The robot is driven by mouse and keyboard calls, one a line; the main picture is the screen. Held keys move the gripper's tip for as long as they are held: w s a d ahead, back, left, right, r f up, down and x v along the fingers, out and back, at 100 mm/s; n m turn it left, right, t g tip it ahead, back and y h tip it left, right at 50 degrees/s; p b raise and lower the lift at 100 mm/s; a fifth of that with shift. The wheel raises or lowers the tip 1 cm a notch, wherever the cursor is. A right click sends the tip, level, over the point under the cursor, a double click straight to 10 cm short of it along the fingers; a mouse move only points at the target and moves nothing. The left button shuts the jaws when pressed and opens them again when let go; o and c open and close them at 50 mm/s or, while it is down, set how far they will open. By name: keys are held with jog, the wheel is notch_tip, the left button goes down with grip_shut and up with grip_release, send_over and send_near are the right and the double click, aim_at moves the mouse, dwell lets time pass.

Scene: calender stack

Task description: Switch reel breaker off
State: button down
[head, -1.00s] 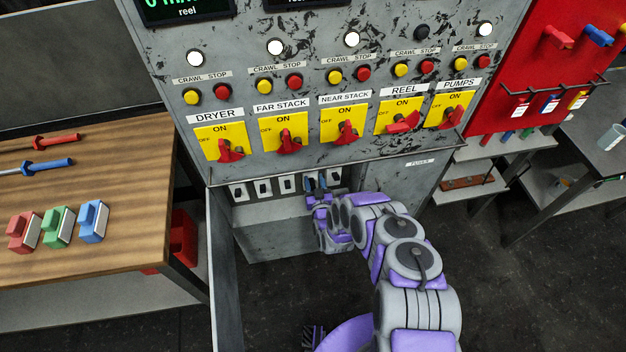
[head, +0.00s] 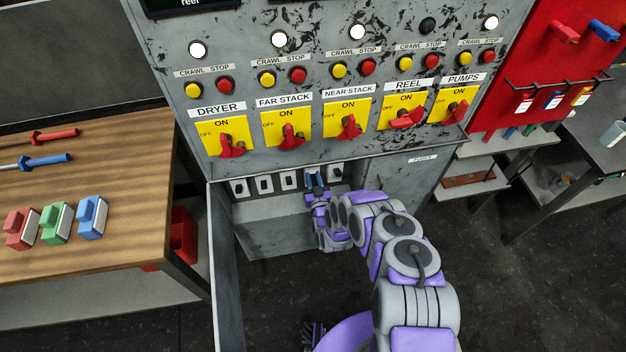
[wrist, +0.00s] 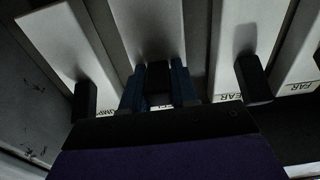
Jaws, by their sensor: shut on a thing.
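The reel breaker is a white plate with a black toggle (wrist: 158,78), second from the left in the wrist view; its label is mostly hidden, with only the end showing. My gripper (wrist: 159,88) has its two blue fingers on either side of this toggle, shut on it. In the head view my gripper (head: 315,180) reaches into the open breaker box at the fourth breaker from the left. The red reel handle (head: 408,118) on the yellow plate above is turned sideways, unlike the other handles, and the reel lamp (head: 427,26) is dark.
Neighbouring toggles stand close on both sides: the pumps toggle (wrist: 84,100) and the near toggle (wrist: 252,80). The open box door (head: 226,270) stands left of my arm. A wooden table (head: 110,200) with coloured locks is at left, a red board (head: 525,70) at right.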

jog(key=shift+s+f+t+y+b, duration=0.1)
jog(key=shift+f+t+y+b, duration=0.45)
jog(key=shift+b, duration=1.5)
jog(key=shift+t+h, duration=0.25)
jog(key=shift+t, duration=0.3)
jog(key=shift+r, duration=0.15)
jog(key=c, duration=1)
grip_release()
jog(key=shift+o, duration=0.2)
jog(key=shift+s, duration=0.1)
